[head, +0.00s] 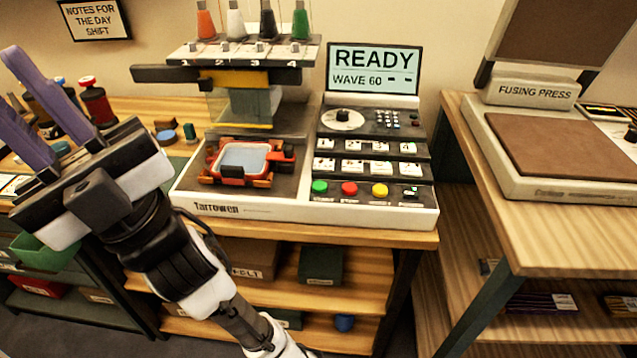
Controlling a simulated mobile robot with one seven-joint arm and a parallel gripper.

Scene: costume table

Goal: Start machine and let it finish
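The embroidery machine (245,210) stands on a wooden table, labelled Tarrowell. Its screen (374,69) reads READY, WAVE 60. Its panel has a green button (320,187), a red button (349,189) and a yellow button (380,191) in a row along the front, with a dial and several keys above. A red hoop (240,160) with pale fabric sits under the needle head. Several thread cones, orange, white, black and green, stand on top. My gripper (22,112) is at the left, apart from the machine, its purple fingers spread with nothing seen between them.
A fusing press (560,150) stands open on a separate table at the right. Spools and small items lie on the table behind my gripper. Shelves below hold boxes (321,265). A wall sign (95,20) reads NOTES FOR THE DAY SHIFT. Space in front of the button row looks clear.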

